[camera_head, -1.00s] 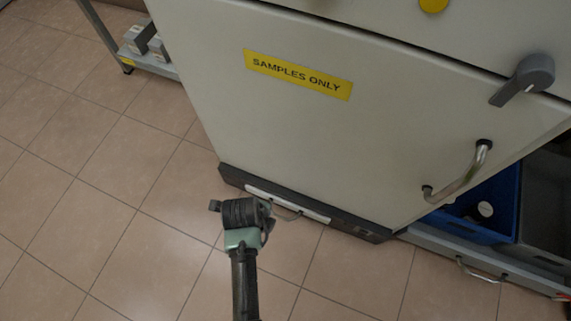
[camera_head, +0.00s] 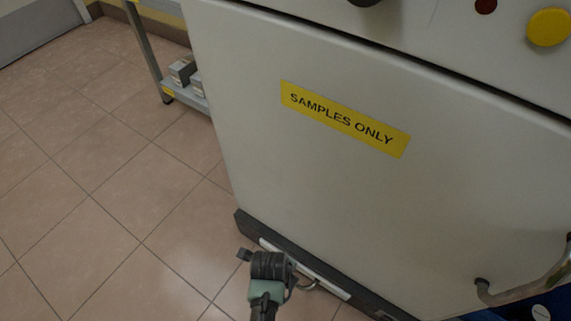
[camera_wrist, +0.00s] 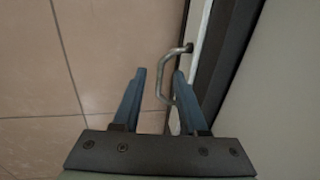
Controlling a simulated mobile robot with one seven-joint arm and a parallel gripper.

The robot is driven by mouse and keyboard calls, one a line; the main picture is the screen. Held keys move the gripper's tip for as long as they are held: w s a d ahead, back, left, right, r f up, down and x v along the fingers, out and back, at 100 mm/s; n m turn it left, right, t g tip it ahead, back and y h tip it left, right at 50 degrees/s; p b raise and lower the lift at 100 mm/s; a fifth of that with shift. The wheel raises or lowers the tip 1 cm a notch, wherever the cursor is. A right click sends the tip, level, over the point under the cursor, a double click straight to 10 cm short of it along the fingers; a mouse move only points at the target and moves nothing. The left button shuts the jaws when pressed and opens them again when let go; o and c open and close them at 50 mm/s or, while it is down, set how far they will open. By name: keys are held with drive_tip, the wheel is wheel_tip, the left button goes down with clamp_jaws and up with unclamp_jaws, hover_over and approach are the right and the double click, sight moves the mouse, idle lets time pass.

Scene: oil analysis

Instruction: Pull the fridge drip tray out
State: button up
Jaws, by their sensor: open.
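The fridge drip tray (camera_head: 329,283) is a pale strip set in the dark base under the fridge door. A small metal loop handle (camera_head: 308,286) sticks out from its front. In the wrist view the tray front (camera_wrist: 198,40) runs along the right side, with the handle (camera_wrist: 165,72) bowed out from it. My gripper (camera_wrist: 158,75) is open, and the near part of the handle lies between its two blue fingertips as seen in that view. I cannot tell whether a finger touches it. In the head view my wrist hides part of the tray front.
The fridge door (camera_head: 390,190) is closed and carries a yellow "SAMPLES ONLY" label (camera_head: 344,119). Its metal handle (camera_head: 525,288) is at lower right, near a blue bin (camera_head: 548,305). A shelf (camera_head: 190,97) stands at the back left. Tiled floor is clear on the left.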

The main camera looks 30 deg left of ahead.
drive_tip(key=shift+w+f+b, duration=0.25)
drive_tip(key=shift+f+b, duration=0.3)
drive_tip(key=shift+f, duration=0.5)
drive_tip(key=shift+c, duration=0.2)
clamp_jaws()
drive_tip(key=shift+s+a, duration=0.1)
drive_tip(key=shift+s, duration=0.15)
idle(0.4)
